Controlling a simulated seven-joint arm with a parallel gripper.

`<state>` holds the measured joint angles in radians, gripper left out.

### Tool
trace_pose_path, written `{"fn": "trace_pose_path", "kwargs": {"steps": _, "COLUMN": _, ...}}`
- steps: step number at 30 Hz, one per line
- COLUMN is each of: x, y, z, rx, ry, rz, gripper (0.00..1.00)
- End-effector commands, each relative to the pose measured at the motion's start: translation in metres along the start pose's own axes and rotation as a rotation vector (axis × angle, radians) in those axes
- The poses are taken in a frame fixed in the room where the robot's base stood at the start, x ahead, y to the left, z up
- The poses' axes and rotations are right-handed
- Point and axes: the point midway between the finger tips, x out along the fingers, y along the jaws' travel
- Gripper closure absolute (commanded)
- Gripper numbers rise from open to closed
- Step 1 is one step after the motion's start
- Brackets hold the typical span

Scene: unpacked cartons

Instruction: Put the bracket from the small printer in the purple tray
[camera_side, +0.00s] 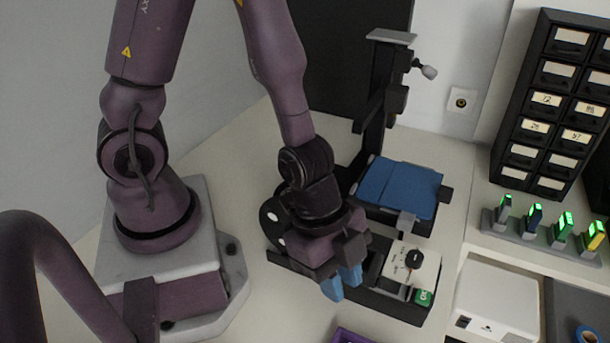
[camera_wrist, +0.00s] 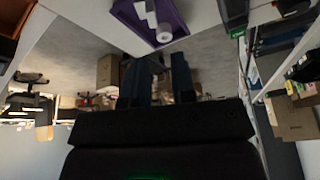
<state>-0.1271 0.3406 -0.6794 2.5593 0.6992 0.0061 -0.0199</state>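The small printer has a blue bed (camera_side: 398,188) with nothing visible on it and a white control box (camera_side: 410,268) with a black knob. The purple tray (camera_side: 350,338) is mostly cut off at the bottom of the side view; it also shows at the top of the wrist view (camera_wrist: 178,27). An angular white piece (camera_wrist: 148,17) lies in the tray; it may be the bracket, but I cannot be sure. A round white part (camera_wrist: 165,32) lies beside it. My gripper (camera_side: 342,283) is in front of the printer, its blue fingers apart and empty in the wrist view (camera_wrist: 159,77).
A black drawer cabinet (camera_side: 555,100) stands at the back right. A rack of small lit devices (camera_side: 545,230) stands in front of it. A white box (camera_side: 497,300) sits at the lower right. The printer's dark column (camera_side: 380,95) rises behind the bed.

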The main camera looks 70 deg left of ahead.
Motion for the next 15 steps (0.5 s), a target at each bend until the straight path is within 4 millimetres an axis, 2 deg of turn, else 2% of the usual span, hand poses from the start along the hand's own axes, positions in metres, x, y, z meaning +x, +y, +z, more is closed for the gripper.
{"fn": "trace_pose_path", "kwargs": {"steps": 2, "x": -0.015, "y": -0.022, "z": 0.006, "rx": -0.048, "ry": -0.042, "rz": -0.091, "gripper": 0.76}}
{"fn": "trace_pose_path", "kwargs": {"steps": 5, "x": -0.049, "y": -0.056, "z": 0.021, "rx": -0.172, "ry": -0.111, "rz": -0.247, "gripper": 0.76}}
{"fn": "trace_pose_path", "kwargs": {"steps": 6, "x": -0.068, "y": -0.069, "z": 0.027, "rx": -0.239, "ry": -0.134, "rz": -0.312, "gripper": 0.76}}
{"fn": "trace_pose_path", "kwargs": {"steps": 9, "x": -0.119, "y": -0.088, "z": 0.043, "rx": -0.431, "ry": -0.161, "rz": -0.447, "gripper": 0.76}}
{"fn": "trace_pose_path", "kwargs": {"steps": 12, "x": -0.168, "y": -0.091, "z": 0.056, "rx": -0.631, "ry": -0.136, "rz": -0.528, "gripper": 0.76}}
{"fn": "trace_pose_path", "kwargs": {"steps": 15, "x": -0.207, "y": -0.081, "z": 0.066, "rx": -0.810, "ry": -0.075, "rz": -0.550, "gripper": 0.76}}
